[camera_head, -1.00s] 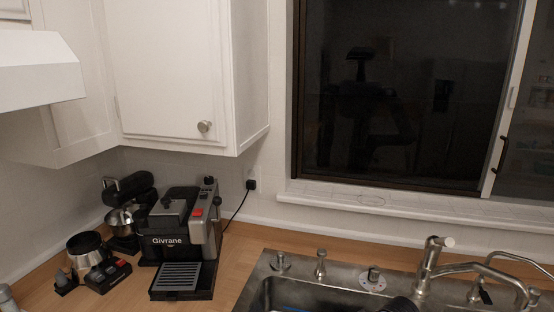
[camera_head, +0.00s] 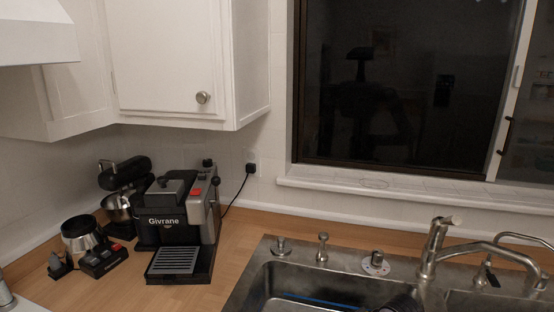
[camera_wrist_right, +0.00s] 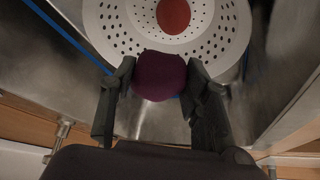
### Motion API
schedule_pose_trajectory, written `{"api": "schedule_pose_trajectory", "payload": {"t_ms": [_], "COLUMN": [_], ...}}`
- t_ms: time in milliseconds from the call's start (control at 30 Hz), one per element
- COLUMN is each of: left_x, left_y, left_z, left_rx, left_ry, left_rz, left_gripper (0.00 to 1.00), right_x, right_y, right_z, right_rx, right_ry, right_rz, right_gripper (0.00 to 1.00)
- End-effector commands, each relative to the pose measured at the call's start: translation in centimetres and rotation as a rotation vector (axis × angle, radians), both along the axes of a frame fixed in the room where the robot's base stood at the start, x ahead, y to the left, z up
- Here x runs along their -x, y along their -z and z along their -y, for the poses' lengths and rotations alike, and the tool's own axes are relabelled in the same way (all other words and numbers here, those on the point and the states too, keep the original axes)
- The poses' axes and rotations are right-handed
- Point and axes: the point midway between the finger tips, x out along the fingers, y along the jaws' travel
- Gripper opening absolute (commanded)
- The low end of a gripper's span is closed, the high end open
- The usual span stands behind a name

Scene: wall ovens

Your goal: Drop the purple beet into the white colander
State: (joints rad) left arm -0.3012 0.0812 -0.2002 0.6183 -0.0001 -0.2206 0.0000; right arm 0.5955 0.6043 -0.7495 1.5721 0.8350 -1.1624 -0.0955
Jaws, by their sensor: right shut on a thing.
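In the right wrist view, my right gripper (camera_wrist_right: 158,74) is shut on the purple beet (camera_wrist_right: 160,80), with one dark finger on each side of it. The white colander (camera_wrist_right: 115,28) with many round holes shows behind the beet at the top of that view. The beet overlaps the colander's near edge in the picture; its exact height above it cannot be told. A round orange-red thing (camera_wrist_right: 173,14) shows within the colander. The colander and the beet cannot be made out in the head view. My left gripper is not in view.
The metal sink (camera_head: 262,270) is at the lower right of the head view, with a faucet (camera_head: 432,250) behind it. A blue strip (camera_head: 315,300) shows in the basin.

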Motion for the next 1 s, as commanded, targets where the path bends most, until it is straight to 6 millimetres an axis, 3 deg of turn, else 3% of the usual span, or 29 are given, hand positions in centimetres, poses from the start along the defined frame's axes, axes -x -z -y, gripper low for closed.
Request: {"api": "schedule_pose_trajectory", "payload": {"t_ms": [67, 100, 433, 767, 1000], "left_x": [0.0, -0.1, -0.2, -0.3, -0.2], "left_y": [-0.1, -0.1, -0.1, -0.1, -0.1], "left_z": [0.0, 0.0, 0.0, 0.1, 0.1], "left_rx": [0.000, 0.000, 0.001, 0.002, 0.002], "left_ry": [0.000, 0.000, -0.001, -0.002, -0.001], "left_rz": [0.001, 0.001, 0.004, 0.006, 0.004], "left_gripper": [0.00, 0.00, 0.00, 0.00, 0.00], "right_x": [0.0, 0.0, 0.0, 0.1, 1.3], "right_y": [-0.1, -0.1, -0.1, -0.2, -3.2], "right_z": [0.0, 0.0, 0.0, 0.1, 1.1], "right_rx": [0.000, 0.000, 0.000, 0.000, 0.002], "right_ry": [0.000, 0.000, 0.000, 0.000, 0.000], "right_rz": [0.001, 0.001, 0.001, 0.000, 0.004], "right_gripper": [0.13, 0.45, 0.67, 0.67, 0.67]}}
